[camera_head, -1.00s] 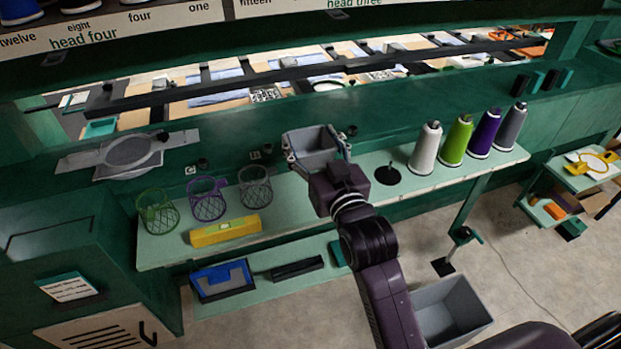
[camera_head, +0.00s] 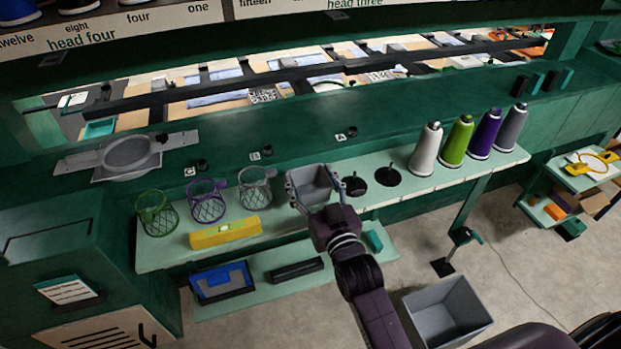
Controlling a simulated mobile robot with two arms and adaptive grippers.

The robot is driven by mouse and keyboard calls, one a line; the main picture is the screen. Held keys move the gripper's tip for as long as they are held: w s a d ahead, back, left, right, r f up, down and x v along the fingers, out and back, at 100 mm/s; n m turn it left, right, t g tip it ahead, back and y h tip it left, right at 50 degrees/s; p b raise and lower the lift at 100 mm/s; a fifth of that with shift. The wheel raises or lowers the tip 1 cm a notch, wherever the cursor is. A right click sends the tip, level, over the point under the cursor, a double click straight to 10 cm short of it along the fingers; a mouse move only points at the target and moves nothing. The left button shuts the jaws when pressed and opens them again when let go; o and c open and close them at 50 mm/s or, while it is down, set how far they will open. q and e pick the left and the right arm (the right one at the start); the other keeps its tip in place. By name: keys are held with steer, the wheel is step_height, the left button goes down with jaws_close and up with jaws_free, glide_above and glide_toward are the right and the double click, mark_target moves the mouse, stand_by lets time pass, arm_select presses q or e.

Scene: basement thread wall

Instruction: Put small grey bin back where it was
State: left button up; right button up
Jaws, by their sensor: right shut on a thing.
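The small grey bin (camera_head: 313,181) is in the middle of the head view, over the front part of the pale green shelf (camera_head: 285,222). My right gripper (camera_head: 312,190) is shut on it, with fingers at its left and right sides. The bin looks upright, with its open top up. I cannot tell whether its base touches the shelf. My left gripper is not in view.
Green, purple and grey mesh cups (camera_head: 206,202) and a yellow block (camera_head: 225,232) stand left of the bin. Black spindles (camera_head: 388,176) and several thread cones (camera_head: 457,141) are to the right. A larger grey bin (camera_head: 447,313) stands on the floor. A lower shelf holds a blue tray (camera_head: 222,282).

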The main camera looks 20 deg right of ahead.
steer(key=shift+f, duration=0.15)
steer(key=o, duration=1)
steer(key=s+b, duration=0.2)
steer(key=s, duration=1)
steer(key=shift+d, duration=0.2)
